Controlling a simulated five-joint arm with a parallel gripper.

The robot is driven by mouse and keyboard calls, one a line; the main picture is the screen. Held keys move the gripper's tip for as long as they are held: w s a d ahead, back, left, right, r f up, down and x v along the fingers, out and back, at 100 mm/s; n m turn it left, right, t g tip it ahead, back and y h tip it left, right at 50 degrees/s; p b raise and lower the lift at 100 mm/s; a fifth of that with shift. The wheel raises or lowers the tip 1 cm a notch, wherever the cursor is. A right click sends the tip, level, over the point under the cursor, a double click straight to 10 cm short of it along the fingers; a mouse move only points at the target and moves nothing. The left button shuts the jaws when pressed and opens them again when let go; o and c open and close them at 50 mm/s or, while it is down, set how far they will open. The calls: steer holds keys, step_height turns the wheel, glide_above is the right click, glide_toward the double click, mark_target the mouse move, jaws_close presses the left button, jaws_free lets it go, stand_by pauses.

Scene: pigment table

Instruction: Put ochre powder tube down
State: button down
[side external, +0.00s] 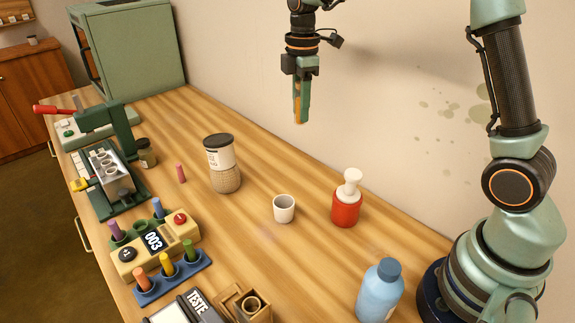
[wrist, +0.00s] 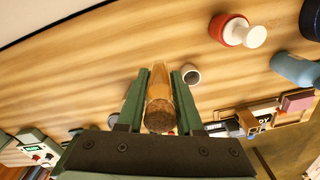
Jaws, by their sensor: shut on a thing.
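The ochre powder tube (side external: 297,110) is held between the fingers of my gripper (side external: 301,100), high above the table near the wall. In the wrist view the tube (wrist: 159,98) is amber with a dark brown, grainy-looking near end. It lies lengthwise between the two green fingers of my gripper (wrist: 160,76). The gripper is shut on it. In the side view the fingers hide most of the tube and only an amber strip shows. Nothing touches its lower end.
Below stand a white cup (side external: 284,210), a red bottle (side external: 346,208) with a white top, a blue bottle (side external: 380,292) and a dark-lidded jar (side external: 222,170). A blue rack (side external: 173,284) holds coloured tubes beside a yellow device (side external: 146,252). The wooden table (side external: 325,168) is clear toward the wall.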

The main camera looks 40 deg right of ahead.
steer(key=shift+w+d+f+m, duration=0.7)
steer(key=shift+w+f, duration=0.65)
steer(key=shift+f, duration=1.7)
steer(key=shift+w+d+f+m, duration=0.45)
steer(key=shift+w+f+m, duration=0.7)
steer(key=shift+f, duration=1.9)
steer(key=shift+w+d+f+m, duration=0.55)
steer(key=shift+w+f, duration=1)
steer(key=shift+f, duration=1.5)
steer(key=shift+f, duration=0.1)
steer(key=c, duration=0.6)
jaws_free()
steer(key=shift+o, duration=0.2)
